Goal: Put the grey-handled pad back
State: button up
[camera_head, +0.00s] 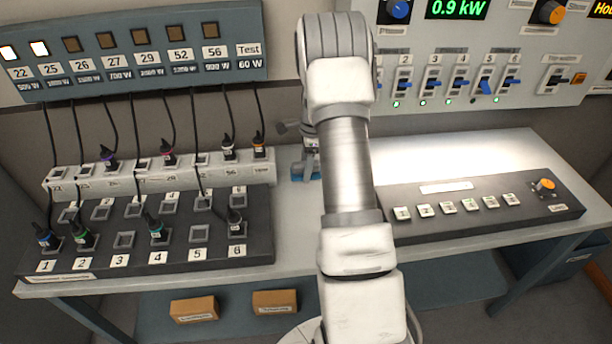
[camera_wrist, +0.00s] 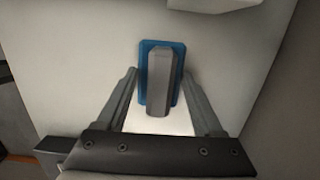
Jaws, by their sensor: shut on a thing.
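The pad is a blue rectangular plate with a long grey handle; it shows in the wrist view (camera_wrist: 161,80). My gripper (camera_wrist: 160,75) is shut on the pad, with one finger at each side of it. In the head view, part of the blue pad (camera_head: 299,174) shows at the left of my arm, over the white bench top, below my gripper (camera_head: 308,155). My arm hides the rest of it. I cannot tell whether the pad touches the bench.
A patch panel (camera_head: 110,262) with several plugs and cables stands left on the bench. The bench top (camera_head: 460,155) is clear behind the console.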

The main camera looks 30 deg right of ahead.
jog(key=shift+f, duration=1.9)
jog(key=shift+f, duration=0.1)
jog(key=shift+f, duration=0.15)
jog(key=o, duration=1.3)
